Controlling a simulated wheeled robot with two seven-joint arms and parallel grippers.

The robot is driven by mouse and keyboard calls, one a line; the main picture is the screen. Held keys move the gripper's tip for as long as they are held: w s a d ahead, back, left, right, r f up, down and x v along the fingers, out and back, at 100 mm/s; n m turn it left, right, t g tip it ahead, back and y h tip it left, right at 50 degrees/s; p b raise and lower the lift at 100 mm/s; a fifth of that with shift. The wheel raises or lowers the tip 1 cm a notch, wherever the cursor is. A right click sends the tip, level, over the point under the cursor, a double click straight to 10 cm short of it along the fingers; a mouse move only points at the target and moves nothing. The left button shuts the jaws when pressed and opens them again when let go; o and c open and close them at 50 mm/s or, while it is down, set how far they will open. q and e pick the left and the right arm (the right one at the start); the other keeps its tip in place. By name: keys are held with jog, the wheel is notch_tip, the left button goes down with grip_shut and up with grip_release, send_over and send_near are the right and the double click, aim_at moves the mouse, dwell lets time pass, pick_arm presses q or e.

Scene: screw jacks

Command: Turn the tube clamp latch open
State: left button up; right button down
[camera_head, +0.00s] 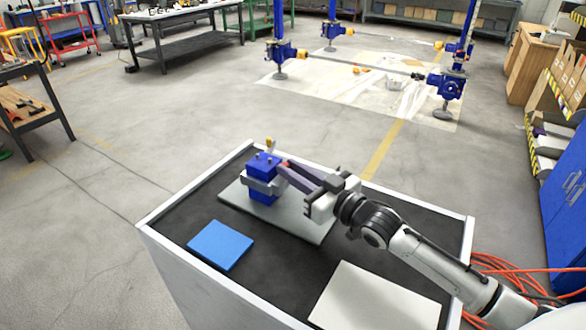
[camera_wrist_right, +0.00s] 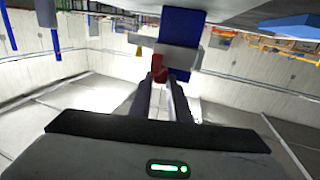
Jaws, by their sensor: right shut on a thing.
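The tube clamp is a grey band (camera_head: 258,186) around a blue block (camera_head: 264,165), which stands upright on a grey plate (camera_head: 300,222) on the cart. A small red latch (camera_wrist_right: 158,68) shows in the wrist view, at the front of the grey band, which also shows there (camera_wrist_right: 168,52). My right gripper (camera_head: 284,173) reaches in from the right, with its fingertips at the latch. In the wrist view the fingers (camera_wrist_right: 170,76) are close together with the red latch at their tips. The fingers hide part of the latch. My left gripper is not in view.
The black cart top (camera_head: 190,215) has a pale raised rim. A flat blue pad (camera_head: 220,246) lies at its front left, and a cream panel (camera_head: 372,302) lies at the front right, below my right arm. Orange cables (camera_head: 520,272) lie beside the cart at right.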

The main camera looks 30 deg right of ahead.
jog(key=shift+r, duration=0.2)
jog(key=c, duration=1.7)
grip_release()
jog(key=shift+o, duration=0.2)
jog(key=shift+f, duration=0.1)
jog(key=shift+s, duration=0.15)
jog(key=v, duration=1)
jog(key=shift+b, duration=0.4)
